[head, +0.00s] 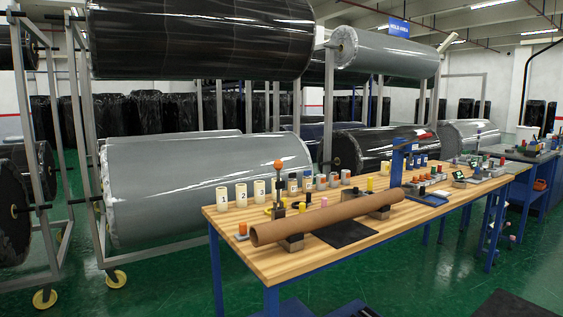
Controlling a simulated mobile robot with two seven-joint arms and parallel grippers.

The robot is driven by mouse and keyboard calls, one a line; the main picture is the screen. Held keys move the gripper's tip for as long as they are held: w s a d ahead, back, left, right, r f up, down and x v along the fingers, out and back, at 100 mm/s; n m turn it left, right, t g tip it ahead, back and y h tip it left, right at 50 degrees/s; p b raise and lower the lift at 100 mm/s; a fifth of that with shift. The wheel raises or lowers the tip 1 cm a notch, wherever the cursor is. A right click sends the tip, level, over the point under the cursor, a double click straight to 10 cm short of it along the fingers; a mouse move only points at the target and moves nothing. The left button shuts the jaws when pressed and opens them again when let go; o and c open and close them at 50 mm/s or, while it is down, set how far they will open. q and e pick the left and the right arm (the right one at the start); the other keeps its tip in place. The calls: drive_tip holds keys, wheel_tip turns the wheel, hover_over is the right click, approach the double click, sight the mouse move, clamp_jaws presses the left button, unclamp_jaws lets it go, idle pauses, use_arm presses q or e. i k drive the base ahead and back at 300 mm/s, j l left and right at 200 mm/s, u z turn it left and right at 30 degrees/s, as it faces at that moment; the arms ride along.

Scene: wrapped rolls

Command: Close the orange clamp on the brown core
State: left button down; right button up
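The brown core (330,215) is a long tube lying on the wooden workbench (225,219), resting on two blocks, one near its left end (291,243) and one near its right end (380,212). The orange clamp (278,165) shows as an orange knob atop a dark upright post, standing at the back of the core near its left end. Its lower part is partly hidden by the core, and I cannot tell whether it touches the core. Neither of my grippers is in view.
A black mat (345,233) lies in front of the core. Several cream numbered cylinders (241,194) and small colored parts stand along the bench's back. Large grey (200,185) and black (200,38) wrapped rolls hang on racks behind. Green floor is open at front left.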

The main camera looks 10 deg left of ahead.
sight(277, 164)
drive_tip(key=i+j+z, duration=0.35)
drive_tip(key=i+j, duration=0.15)
drive_tip(key=i+j+z, duration=0.35)
drive_tip(key=i+j, duration=0.2)
drive_tip(key=j, duration=0.1)
